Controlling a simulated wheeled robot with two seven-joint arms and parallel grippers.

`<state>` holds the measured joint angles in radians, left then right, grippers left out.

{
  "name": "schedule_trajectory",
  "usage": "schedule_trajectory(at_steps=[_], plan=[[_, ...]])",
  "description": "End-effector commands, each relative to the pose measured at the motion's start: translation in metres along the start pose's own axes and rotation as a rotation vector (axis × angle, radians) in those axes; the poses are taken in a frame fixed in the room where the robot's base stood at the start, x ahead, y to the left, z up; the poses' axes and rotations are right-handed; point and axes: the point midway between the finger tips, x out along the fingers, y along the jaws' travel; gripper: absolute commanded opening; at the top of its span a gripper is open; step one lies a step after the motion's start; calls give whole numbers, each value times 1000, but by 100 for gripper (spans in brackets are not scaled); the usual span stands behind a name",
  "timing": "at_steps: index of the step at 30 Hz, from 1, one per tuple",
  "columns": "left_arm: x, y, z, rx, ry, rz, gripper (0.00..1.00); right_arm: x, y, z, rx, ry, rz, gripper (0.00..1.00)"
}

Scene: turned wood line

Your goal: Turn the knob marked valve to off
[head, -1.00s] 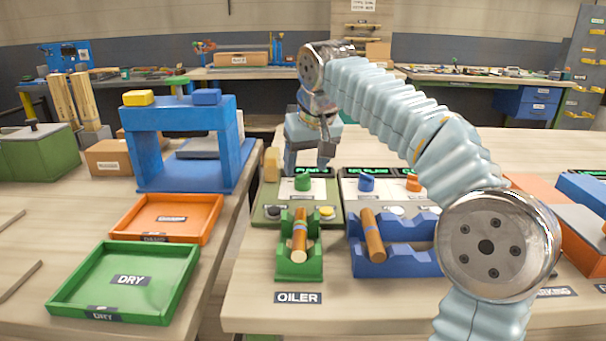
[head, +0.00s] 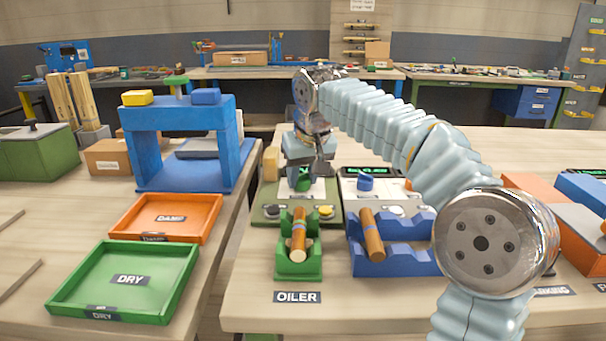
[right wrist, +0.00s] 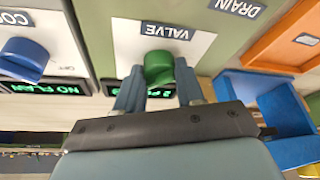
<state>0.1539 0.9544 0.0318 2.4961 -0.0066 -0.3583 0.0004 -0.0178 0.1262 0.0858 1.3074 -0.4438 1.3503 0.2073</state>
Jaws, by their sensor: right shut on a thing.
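The green valve knob (right wrist: 159,68) sits on a white plate with the label VALVE (right wrist: 168,31) in the right wrist view. In the head view the knob (head: 304,184) is partly covered by my right gripper (head: 306,178), which points down over it. My right gripper (right wrist: 158,95) is shut on the knob, one finger at each side. A lit green display (right wrist: 128,92) beside the knob is partly hidden by the fingers. The knob's pointer and its off mark cannot be made out. My left gripper is not in view.
A blue knob (right wrist: 24,58) stands on the neighbouring panel. In front of the valve panel are a green cradle (head: 298,264) and a blue cradle (head: 400,262), each with a wooden piece. Green (head: 60,300) and orange (head: 211,232) trays lie at left.

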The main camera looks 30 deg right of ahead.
Motion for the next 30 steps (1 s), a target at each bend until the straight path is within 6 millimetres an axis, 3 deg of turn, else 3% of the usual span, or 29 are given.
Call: schedule_trajectory(at_steps=[14,30], plan=[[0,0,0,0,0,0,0,0,2,0,-130,1,-55,7],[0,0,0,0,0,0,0,0,5,-2,-585,1,-243,7]])
